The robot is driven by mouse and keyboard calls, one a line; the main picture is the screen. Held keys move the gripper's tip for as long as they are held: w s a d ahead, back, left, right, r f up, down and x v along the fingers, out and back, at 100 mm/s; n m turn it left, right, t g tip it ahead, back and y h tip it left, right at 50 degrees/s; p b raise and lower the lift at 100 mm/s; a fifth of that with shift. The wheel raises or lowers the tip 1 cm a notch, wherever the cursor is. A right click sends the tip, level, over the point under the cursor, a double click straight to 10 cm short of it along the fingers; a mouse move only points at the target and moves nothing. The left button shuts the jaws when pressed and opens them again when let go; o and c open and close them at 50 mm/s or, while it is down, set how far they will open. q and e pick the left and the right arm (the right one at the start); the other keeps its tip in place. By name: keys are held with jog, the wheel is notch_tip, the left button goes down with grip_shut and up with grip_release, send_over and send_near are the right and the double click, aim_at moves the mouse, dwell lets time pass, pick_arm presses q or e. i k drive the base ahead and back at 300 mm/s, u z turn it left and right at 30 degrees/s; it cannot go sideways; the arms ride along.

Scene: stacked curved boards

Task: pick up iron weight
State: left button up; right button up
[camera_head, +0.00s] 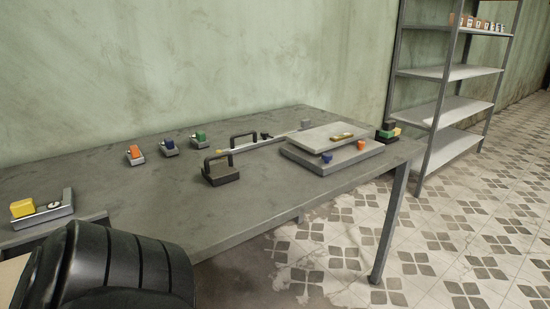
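A dark iron weight (222,177) with an upright loop handle sits on the grey table (130,200), near its middle. A second dark handle (243,135) stands just behind it, beside a long thin grey bar (265,143). What the second handle is fixed to is hard to make out. Neither of my grippers is in view. A black ribbed part of my own body fills the bottom left and hides some of the table's front edge.
Stacked boards (322,160) with small coloured blocks lie on the right of the table. Small orange (134,153), blue (169,147) and green (200,138) pieces sit at the back. A yellow-topped piece (38,207) is at left. A metal shelf (448,72) stands at right.

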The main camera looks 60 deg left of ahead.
aim_at(220, 174)
jog(key=i, duration=2.1)
jog(key=u, duration=2.1)
